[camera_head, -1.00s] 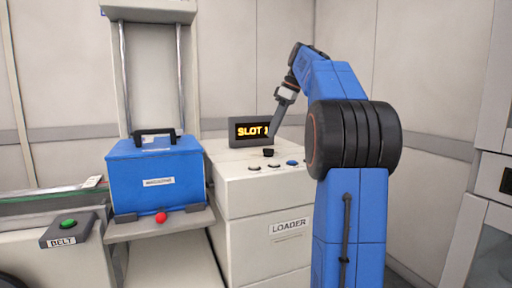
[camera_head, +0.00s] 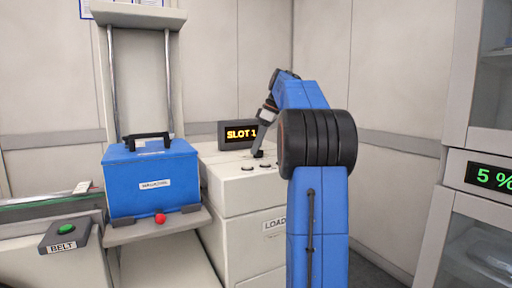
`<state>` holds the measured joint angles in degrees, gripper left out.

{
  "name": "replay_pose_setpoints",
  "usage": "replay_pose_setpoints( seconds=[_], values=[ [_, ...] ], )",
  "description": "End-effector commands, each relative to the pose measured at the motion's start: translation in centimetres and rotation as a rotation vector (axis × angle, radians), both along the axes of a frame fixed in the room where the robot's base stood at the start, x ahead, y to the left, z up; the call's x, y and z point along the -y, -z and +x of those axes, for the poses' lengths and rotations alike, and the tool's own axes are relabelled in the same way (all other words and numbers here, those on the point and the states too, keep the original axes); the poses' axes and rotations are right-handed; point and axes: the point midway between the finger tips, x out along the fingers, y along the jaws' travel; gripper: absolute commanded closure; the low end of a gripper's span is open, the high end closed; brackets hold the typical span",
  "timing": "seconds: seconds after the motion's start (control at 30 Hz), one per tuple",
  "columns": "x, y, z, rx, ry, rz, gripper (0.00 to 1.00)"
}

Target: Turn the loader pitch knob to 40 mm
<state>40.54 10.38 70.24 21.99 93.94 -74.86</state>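The white loader cabinet (camera_head: 240,206) stands in the middle, its "LOADER" label partly hidden behind my blue arm. A dark knob (camera_head: 257,153) sits on its top, and my gripper (camera_head: 259,150) points down right at it. Whether the fingers touch or close around the knob is too small to tell. Small buttons (camera_head: 247,168) lie on the top in front of the knob. No pitch value in mm is readable.
A blue magazine box (camera_head: 152,180) with a black handle sits on a shelf at the left. A red ball-like knob (camera_head: 160,218) is at the shelf's front. A belt button box (camera_head: 66,235) stands far left. A cabinet display (camera_head: 492,177) reads "5 %" at right.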

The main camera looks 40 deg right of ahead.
Motion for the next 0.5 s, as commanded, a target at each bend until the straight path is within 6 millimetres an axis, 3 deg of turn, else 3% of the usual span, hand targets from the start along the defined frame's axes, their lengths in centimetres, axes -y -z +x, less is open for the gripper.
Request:
replay_pose_setpoints(
  seconds=[0.5],
  values=[
    [-0.02,-0.05,-0.04,0.0,0.085,-0.001,1.0]
  ],
)
